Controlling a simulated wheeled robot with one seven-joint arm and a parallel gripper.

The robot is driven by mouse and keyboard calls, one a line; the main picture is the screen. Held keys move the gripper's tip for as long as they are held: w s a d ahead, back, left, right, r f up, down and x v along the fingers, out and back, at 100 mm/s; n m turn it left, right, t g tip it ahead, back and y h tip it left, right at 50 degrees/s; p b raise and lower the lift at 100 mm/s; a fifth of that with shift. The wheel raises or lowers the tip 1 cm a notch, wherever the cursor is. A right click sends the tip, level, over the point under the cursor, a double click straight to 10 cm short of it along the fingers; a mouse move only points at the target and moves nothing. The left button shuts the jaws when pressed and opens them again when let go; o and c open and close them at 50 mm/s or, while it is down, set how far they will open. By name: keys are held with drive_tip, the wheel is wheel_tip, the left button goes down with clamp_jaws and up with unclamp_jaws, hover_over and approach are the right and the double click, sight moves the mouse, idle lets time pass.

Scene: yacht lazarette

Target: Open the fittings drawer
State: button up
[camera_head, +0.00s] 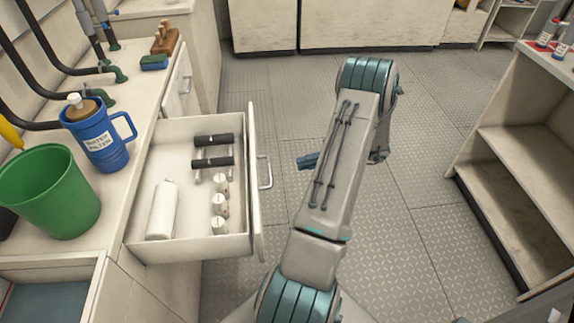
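The fittings drawer (190,248) stands pulled out from the white counter unit at the left. Its front panel carries a bar handle (265,172) on the side facing the floor aisle. My arm rises to the right of the drawer. A blue end part, seemingly my gripper (308,161), shows beside the arm, to the right of the handle with a gap between them. My arm hides most of it, so its fingers cannot be made out.
A green bucket (50,195), a blue water filter jug (97,143) and black hoses (60,98) stand on the counter above the drawer. Open shelving (530,160) stands at the right. The patterned floor (430,150) between is clear.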

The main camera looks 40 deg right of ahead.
drive_tip(key=v, duration=0.2)
drive_tip(key=shift+s+d, duration=0.25)
drive_tip(key=shift+d, duration=0.05)
idle(0.3)
drive_tip(key=w+a+r+n+g+h+p, duration=0.2)
drive_tip(key=a+r+n+g+p, duration=0.25)
drive_tip(key=a+r+n, duration=0.6)
drive_tip(key=w+a+r+n+g+h+p, duration=0.25)
drive_tip(key=a+r+n+g+p, duration=0.2)
drive_tip(key=a+r+n, duration=0.6)
drive_tip(key=s+a+r+n+t+h+p, duration=0.1)
drive_tip(key=s+a+r+n+h+p, duration=0.2)
drive_tip(key=a+r+n, duration=0.3)
drive_tip(key=s+a+r+n+t+h+p, duration=0.1)
drive_tip(key=s+a+r+n+h+p, duration=0.3)
drive_tip(key=n, duration=1.2)
drive_tip(key=s+a+r+h, duration=0.1)
drive_tip(key=a+r, duration=0.2)
drive_tip(key=r, duration=0.1)
drive_tip(key=shift+a+t, duration=0.3)
